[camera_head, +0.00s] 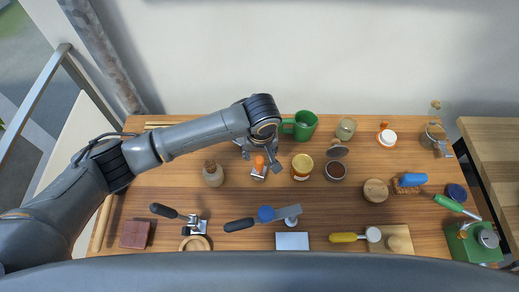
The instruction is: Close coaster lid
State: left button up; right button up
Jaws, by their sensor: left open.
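I cannot tell for sure which thing is the coaster lid. A round container with a dark inside (335,171) stands right of centre, with a round grey lid (337,151) tilted up at its far side. A dark red-brown square block (135,234) lies at the front left; no open lid shows on it. My left gripper (261,163) is open above the middle of the table, left of the round container. It is around or just above a small orange-topped item (259,161), partly hidden by the fingers. My right gripper is not in view.
A green mug (304,125) stands behind my gripper, a yellow-lidded jar (301,166) to its right, and a brown bottle (212,174) to its left. A blue-knobbed tool (266,214) lies in front. The table (330,205) has bare wood right of centre.

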aim_at(336, 151)
jog(key=k+j, duration=0.3)
jog(key=k, duration=0.15)
jog(key=k+j, duration=0.3)
jog(key=k, duration=0.15)
jog(key=k+j, duration=0.25)
jog(key=k, duration=0.2)
